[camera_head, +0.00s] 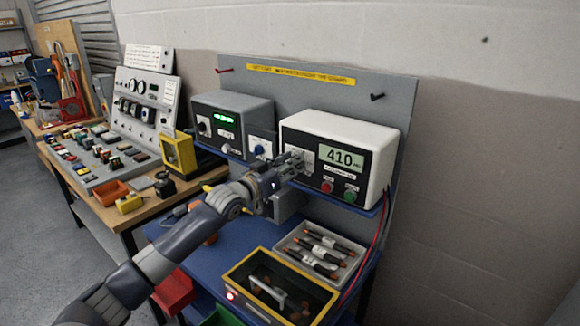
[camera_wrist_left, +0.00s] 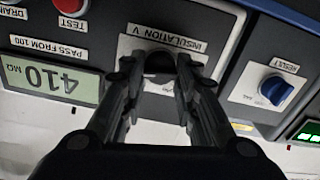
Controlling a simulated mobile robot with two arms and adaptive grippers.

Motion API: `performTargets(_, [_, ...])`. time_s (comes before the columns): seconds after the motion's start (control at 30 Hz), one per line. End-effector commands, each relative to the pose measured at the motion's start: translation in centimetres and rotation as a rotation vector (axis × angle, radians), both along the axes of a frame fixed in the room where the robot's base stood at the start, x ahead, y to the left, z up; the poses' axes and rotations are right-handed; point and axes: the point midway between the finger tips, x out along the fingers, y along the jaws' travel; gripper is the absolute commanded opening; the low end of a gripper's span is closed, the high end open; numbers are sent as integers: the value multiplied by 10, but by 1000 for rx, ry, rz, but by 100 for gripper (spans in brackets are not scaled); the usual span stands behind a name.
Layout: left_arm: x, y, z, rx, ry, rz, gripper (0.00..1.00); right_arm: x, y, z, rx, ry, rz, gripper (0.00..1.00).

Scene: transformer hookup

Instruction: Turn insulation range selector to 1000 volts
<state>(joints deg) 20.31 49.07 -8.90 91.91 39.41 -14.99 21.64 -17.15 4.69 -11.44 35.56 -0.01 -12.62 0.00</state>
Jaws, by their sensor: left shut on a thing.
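The insulation tester is a white box (camera_head: 345,125) with a black front panel on the shelf; its display (camera_head: 341,158) reads 410 MΩ. The selector knob (camera_wrist_left: 160,62), dark and round, sits under the label "INSULATION V" in the left wrist view, upside down there. My left gripper (camera_head: 298,165) reaches the left part of the tester's front. In the left wrist view its fingers (camera_wrist_left: 159,72) are shut on the selector knob, one on each side. The knob's pointer and most scale marks are hidden by the fingers. My right gripper is not in view.
A blue RESULT knob (camera_wrist_left: 275,90) on its own small panel is left of the tester. Red (camera_head: 327,187) and green (camera_head: 350,196) buttons are under the display. A grey meter (camera_head: 233,110) stands further left. A yellow-rimmed box (camera_head: 322,296) and a parts tray (camera_head: 293,241) lie below.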

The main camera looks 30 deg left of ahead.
Motion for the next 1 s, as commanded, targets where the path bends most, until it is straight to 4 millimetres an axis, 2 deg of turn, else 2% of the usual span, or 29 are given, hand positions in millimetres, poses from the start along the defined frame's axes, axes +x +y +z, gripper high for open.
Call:
performTargets(0.4, [0, 0, 0, 175, -14, 1, 4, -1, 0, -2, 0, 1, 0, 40])
performTargets(0.93, [0, -1, 0, 195, -15, 0, 4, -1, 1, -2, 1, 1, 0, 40])
performTargets(0.97, [0, -1, 0, 195, -15, 0, 35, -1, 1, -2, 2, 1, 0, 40])
performTargets(1.0, [0, -1, 0, 195, -15, 0, 44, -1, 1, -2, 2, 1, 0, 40])
